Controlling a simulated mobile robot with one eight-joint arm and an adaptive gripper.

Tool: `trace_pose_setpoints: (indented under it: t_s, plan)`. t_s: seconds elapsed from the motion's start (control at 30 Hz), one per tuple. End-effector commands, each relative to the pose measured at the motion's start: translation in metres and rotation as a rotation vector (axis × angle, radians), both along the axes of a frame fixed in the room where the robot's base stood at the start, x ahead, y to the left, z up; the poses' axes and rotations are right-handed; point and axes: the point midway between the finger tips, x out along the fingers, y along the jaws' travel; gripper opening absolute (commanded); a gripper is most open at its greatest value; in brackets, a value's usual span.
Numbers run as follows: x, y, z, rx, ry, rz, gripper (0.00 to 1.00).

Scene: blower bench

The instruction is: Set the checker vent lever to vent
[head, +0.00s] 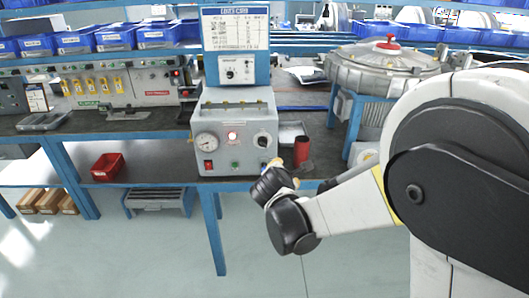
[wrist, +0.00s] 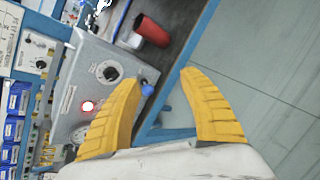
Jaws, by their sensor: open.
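The checker is a grey box (head: 235,112) on the bench, with a gauge (head: 206,141), a lit red lamp (head: 232,135) and a black knob (head: 262,140) on its front. In the wrist view, its grey panel (wrist: 80,75) is at the left. A small blue-ended part (wrist: 148,89), possibly the vent lever, juts out at the panel's edge, between my yellow fingers in the picture. I cannot read its setting or see contact. My gripper (wrist: 160,76) is open and empty; in the head view it is just in front of the checker's lower right corner.
A red cylinder (head: 302,154) stands right of the checker, and it also shows in the wrist view (wrist: 151,31). A round metal machine (head: 385,65) is at the back right. A red bin (head: 107,167) sits on the lower shelf. The floor before the bench is clear.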

Motion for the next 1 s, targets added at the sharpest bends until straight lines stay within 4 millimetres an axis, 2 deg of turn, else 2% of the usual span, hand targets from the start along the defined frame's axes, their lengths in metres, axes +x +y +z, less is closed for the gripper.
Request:
trace_pose_setpoints:
  t_s: [0.03, 0.1, 0.2, 0.3, 0.53, 0.8, 1.0]
  plan:
    - [0.012, 0.018, -0.011, -0.107, -0.006, 0.074, 0.50]
    - [0.023, 0.038, -0.026, -0.254, -0.015, 0.164, 0.50]
    - [0.033, 0.060, -0.044, -0.420, -0.026, 0.262, 0.50]
    - [0.036, 0.073, -0.055, -0.527, -0.033, 0.319, 0.50]
    - [0.051, 0.076, -0.069, -0.585, -0.037, 0.347, 0.50]
    - [0.100, 0.067, -0.090, -0.582, -0.036, 0.344, 0.50]
    - [0.127, 0.062, -0.100, -0.580, -0.036, 0.345, 0.50]
